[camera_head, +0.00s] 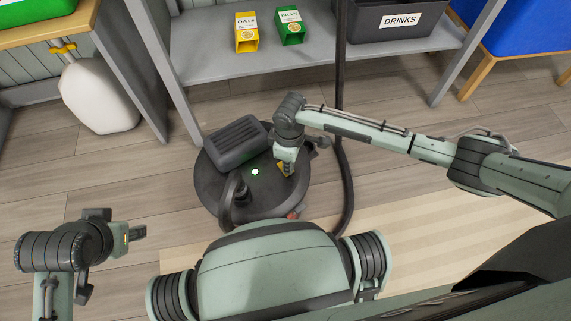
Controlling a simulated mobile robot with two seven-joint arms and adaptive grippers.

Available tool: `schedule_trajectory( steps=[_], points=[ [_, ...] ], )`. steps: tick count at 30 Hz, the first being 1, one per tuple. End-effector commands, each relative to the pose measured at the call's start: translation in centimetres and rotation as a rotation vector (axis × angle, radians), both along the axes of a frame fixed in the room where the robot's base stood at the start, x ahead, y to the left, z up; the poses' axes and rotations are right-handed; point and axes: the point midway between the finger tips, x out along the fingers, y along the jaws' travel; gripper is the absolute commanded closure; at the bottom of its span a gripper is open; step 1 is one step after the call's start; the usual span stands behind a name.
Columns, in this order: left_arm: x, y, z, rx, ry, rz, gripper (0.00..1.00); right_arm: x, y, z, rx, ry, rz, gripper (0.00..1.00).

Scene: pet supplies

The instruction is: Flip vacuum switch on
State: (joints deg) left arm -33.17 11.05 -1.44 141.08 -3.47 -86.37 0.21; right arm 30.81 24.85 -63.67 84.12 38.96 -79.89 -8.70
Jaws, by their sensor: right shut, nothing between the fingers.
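The vacuum (212,190) is a dark grey, round machine on the floor below the shelf, with a ribbed block on its upper left and a curved hose fitting at its front. A small bright green-white dot (254,172) shows on its top. My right gripper (285,174) is shut and empty, pointing down at the right part of the vacuum's top. A small yellow part shows at its tips; I cannot tell whether it touches the vacuum. The switch is not clearly visible, perhaps hidden by this gripper. My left gripper (140,233) is at lower left, away from the vacuum; its opening is unclear.
A black hose (346,190) runs up right of the vacuum. A grey shelf (320,62) behind holds a yellow box (246,38), a green box (290,30) and a dark DRINKS bin (385,22). A white jug (98,97) stands left. The floor left of the vacuum is clear.

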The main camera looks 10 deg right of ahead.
Motion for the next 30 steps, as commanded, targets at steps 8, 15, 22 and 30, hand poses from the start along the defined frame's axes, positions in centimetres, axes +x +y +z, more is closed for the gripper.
schedule_trajectory(
  steps=[8, 15, 22, 30],
  points=[
    [1.1, -0.8, 0.9, -0.014, -0.05, -0.018, 0.6, 0.0, 0.1, 0.3, 0.001, 0.0, 0.0, 1.0],
    [0.9, -0.2, -1.0, -0.011, 0.002, -0.005, 0.6, 0.0, 0.0, 1.1, 0.001, 0.001, 0.0, 1.0],
    [0.5, 0.4, -2.7, -0.007, 0.048, 0.006, 0.6, 0.0, 0.0, 1.9, 0.001, 0.001, 0.0, 1.0],
    [0.1, 0.8, -4.8, -0.007, 0.094, 0.017, 0.6, 0.0, 0.0, 2.7, 0.001, 0.001, 0.0, 1.0]
  ],
)
